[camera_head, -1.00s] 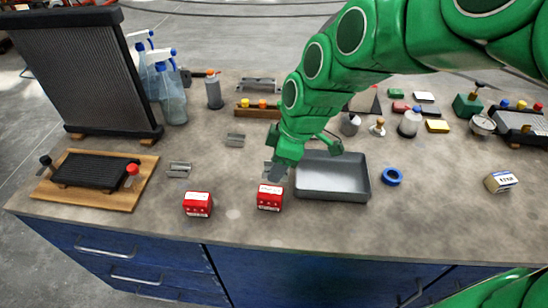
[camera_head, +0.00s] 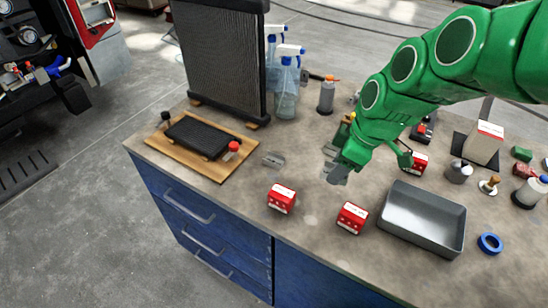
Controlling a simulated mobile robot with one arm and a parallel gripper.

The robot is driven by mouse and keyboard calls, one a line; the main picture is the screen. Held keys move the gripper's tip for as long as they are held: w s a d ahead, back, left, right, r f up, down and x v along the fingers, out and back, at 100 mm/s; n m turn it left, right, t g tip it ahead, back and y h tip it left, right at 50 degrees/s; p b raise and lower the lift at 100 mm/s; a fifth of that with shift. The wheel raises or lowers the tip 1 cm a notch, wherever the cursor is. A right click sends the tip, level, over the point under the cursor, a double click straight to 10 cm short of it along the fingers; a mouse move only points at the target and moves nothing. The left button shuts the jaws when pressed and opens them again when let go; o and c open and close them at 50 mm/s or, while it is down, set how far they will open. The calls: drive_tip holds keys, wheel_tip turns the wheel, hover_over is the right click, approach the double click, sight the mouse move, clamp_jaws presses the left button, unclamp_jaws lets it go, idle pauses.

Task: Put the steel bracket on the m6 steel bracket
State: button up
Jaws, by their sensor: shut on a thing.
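A small steel bracket (camera_head: 273,160) lies on the bench, right of the wooden board. My gripper (camera_head: 338,174) is above the bench, behind the two red boxes and left of the grey tray. It is shut on a small grey metal piece that looks like a steel bracket, mostly hidden by the fingers. Another bit of grey metal (camera_head: 329,151) shows just behind the fingertips. It may be a second bracket on the bench; I cannot tell whether it touches the held piece. No M6 marking is readable.
Red boxes (camera_head: 281,198) and (camera_head: 352,217) stand near the front edge. A grey tray (camera_head: 456,245) and a blue ring (camera_head: 490,243) are to the right. A wooden board (camera_head: 218,173), a radiator (camera_head: 222,60) and spray bottles (camera_head: 287,95) stand at left and back.

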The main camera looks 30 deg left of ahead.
drive_tip(key=s+a+r+n, duration=0.1)
drive_tip(key=s+a+n, duration=0.15)
drive_tip(key=a, duration=0.85)
hover_over(275, 162)
drive_tip(key=shift+g, duration=0.3)
drive_tip(key=f, duration=0.9)
drive_tip(key=shift+s+d, duration=0.15)
drive_tip(key=shift+s, duration=0.05)
drive_tip(key=shift+w+f, duration=0.15)
drive_tip(key=shift+f, duration=1.7)
drive_tip(key=shift+f, duration=0.25)
drive_tip(key=o, duration=1.1)
drive_tip(key=shift+r, duration=0.1)
